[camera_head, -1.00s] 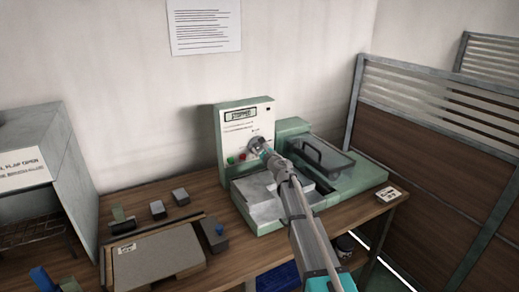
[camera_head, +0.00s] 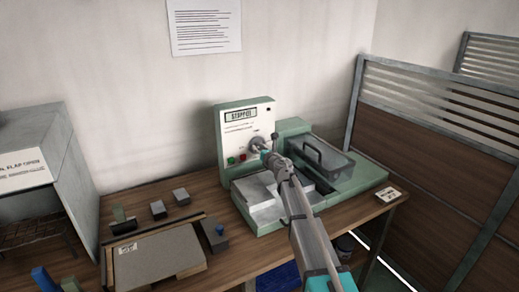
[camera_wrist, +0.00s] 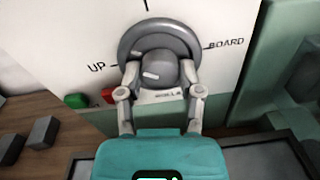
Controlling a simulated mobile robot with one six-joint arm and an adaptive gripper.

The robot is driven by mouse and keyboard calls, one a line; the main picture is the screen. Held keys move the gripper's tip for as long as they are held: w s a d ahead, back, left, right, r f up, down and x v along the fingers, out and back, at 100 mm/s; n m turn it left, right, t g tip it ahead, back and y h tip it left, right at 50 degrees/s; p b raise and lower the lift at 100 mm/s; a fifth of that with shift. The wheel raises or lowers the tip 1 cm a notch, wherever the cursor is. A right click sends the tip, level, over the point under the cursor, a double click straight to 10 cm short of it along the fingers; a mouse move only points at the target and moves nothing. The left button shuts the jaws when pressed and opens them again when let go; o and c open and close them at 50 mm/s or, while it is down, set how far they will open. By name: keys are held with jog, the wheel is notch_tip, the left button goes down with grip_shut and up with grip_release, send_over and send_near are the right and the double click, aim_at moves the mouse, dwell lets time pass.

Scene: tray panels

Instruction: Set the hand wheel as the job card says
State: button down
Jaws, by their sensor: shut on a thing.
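The grey round hand wheel (camera_wrist: 128,45) is on the machine's white front panel, with a knob at its centre and pale marks on wheel and knob. "UP" is printed left of it and "BOARD" right. My gripper (camera_wrist: 160,85) is shut on the knob, one finger on each side. In the head view the wheel (camera_head: 256,143) is partly hidden by my gripper (camera_head: 266,154). A small white card (camera_head: 388,194) lies at the bench's right front, and a printed sheet (camera_head: 204,26) hangs on the wall. Their text is too small to read; I cannot tell which is the job card.
The green machine (camera_head: 217,150) has a display reading "STOPPED". A clear cover with a dark handle (camera_head: 313,153) is at right. Small blocks and a board (camera_head: 155,255) lie on the bench at left.

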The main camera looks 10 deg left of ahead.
jog(key=m, duration=1.8)
jog(key=shift+m+g+y, duration=0.3)
jog(key=m, duration=0.6)
jog(key=shift+m, duration=0.3)
jog(key=shift+c, duration=1.3)
grip_release()
jog(key=shift+d, duration=0.1)
